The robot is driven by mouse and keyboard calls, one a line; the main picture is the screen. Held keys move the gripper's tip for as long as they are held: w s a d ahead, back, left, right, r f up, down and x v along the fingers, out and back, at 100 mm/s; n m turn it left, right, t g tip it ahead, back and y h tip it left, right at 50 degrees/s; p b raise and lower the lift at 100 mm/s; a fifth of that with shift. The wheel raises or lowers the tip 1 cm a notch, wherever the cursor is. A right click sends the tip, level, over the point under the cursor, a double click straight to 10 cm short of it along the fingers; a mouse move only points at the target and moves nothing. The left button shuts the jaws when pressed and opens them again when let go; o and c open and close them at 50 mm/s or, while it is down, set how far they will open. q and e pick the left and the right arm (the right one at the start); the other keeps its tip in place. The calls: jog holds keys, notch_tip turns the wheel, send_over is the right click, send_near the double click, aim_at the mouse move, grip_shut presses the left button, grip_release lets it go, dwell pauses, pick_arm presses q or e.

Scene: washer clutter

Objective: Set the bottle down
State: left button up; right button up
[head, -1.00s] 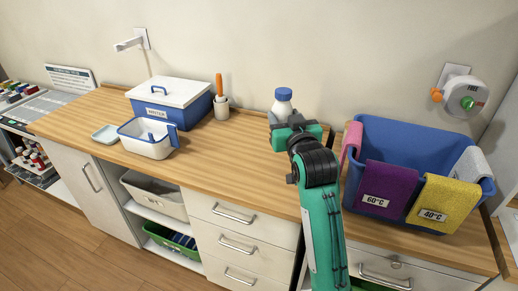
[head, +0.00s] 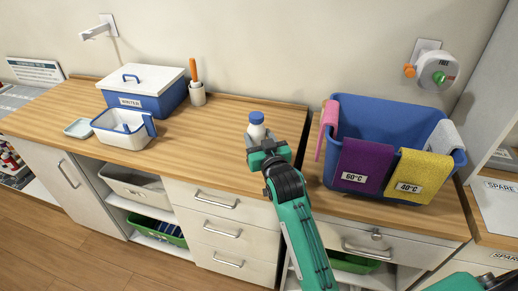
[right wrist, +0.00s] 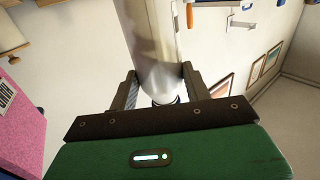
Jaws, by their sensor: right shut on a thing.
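The bottle (head: 257,128) is white with a blue cap and stands upright in the head view, over the wooden counter near its right part. My right gripper (head: 267,150) is shut on it and hides its lower part. Whether its base touches the counter cannot be seen. In the right wrist view the bottle (right wrist: 150,40) runs up between the two fingers of the right gripper (right wrist: 158,88).
Left on the wooden counter (head: 205,150) are a lidded blue box (head: 160,103), a white-and-blue tub (head: 115,137), a small dish (head: 78,128) and a cup (head: 198,96). A blue basket with cloths (head: 385,115) stands at right. The counter between is clear.

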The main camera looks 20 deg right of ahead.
notch_tip(320, 180, down, 4)
jog(key=shift+r, duration=0.15)
jog(key=shift+f, duration=0.3)
jog(key=shift+f, duration=0.1)
jog(key=o, duration=1.1)
